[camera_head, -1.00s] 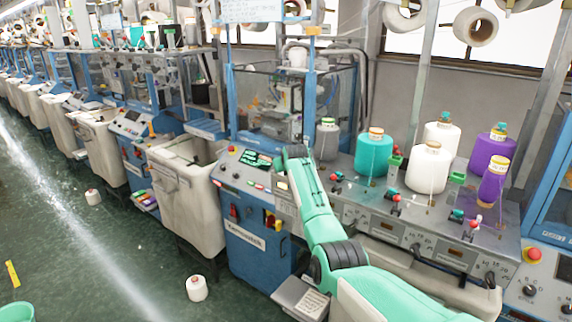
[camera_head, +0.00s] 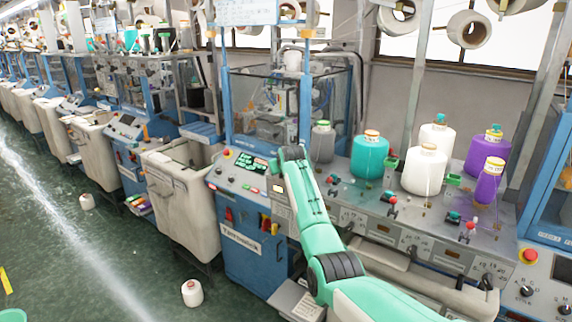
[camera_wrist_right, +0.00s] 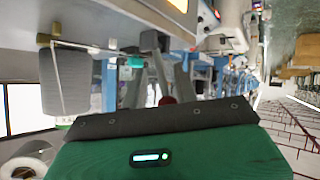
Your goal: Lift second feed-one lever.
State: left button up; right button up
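Small levers with red and green knobs stand on the grey bench: one at the left (camera_head: 334,181), one in the middle (camera_head: 392,203), and a pair at the right, its red knob (camera_head: 470,225) in front. I cannot tell which is the second feed-one lever. My right arm (camera_head: 305,195) reaches up from the bottom right, its far end beside the blue machine's control panel. The gripper's fingertips are hidden in the head view. In the right wrist view dark finger-like parts (camera_wrist_right: 150,88) show beyond the wrist, with a blurred red spot (camera_wrist_right: 167,100) close by. My left gripper is not in view.
Several yarn cones, including a teal one (camera_head: 369,157) and a white one (camera_head: 424,170), stand behind the levers. A blue machine (camera_head: 240,250) is left of my arm. A cream bin (camera_head: 180,195) stands further left.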

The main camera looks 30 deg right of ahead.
jog(key=b+v, duration=0.4)
jog(key=v, duration=0.8)
jog(key=shift+a, duration=0.15)
